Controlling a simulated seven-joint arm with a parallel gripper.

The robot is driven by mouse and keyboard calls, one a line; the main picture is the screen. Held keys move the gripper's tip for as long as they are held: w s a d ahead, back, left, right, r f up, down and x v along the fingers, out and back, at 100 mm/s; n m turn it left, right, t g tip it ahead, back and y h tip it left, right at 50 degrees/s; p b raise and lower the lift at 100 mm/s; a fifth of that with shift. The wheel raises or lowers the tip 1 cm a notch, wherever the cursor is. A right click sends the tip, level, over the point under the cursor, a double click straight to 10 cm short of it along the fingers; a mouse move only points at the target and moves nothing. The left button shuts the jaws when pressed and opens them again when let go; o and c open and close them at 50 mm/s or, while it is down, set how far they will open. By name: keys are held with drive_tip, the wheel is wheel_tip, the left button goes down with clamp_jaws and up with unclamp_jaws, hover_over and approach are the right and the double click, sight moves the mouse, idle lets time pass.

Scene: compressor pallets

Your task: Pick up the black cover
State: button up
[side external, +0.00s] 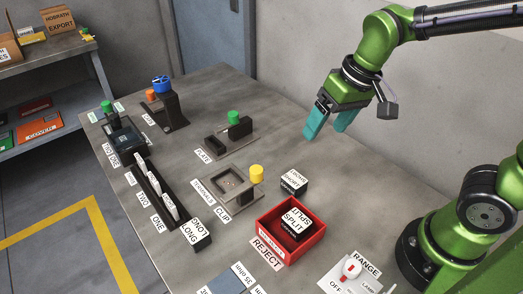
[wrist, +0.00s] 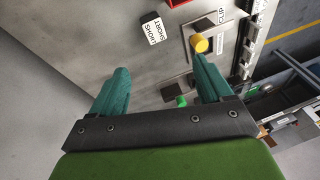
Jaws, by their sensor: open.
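My gripper (side external: 326,131) is open and empty, high above the right side of the table. Its two teal fingers also show in the wrist view (wrist: 160,66), well apart, with only table between them. I cannot tell which black part is the cover. A black block with a white-lettered top (side external: 294,181) stands behind the red bin and shows in the wrist view (wrist: 152,28). Another labelled black block (side external: 195,236) stands by the clip rack. A black part stands by the green knob (side external: 234,117) on the plate fixture. My gripper touches none of these.
A red reject bin (side external: 262,238) holds a block labelled SPLIT (side external: 297,221). A yellow knob (side external: 257,173) stands on the terminals fixture. A black rack (side external: 150,182) holds white clips. A switch panel (side external: 351,276) lies at the front. The table between plate fixture and bin is partly clear.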

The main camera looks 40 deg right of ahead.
drive_tip(key=w+a+f+n+g+h, duration=0.2)
drive_tip(key=w+f+g, duration=0.1)
drive_tip(key=w+f, duration=0.15)
hover_over(295, 178)
wheel_tip(295, 178, down, 9)
drive_tip(key=shift+s+a, duration=0.1)
drive_tip(key=shift+f, duration=3.1)
drive_tip(key=shift+r, duration=0.1)
drive_tip(key=c, duration=1.1)
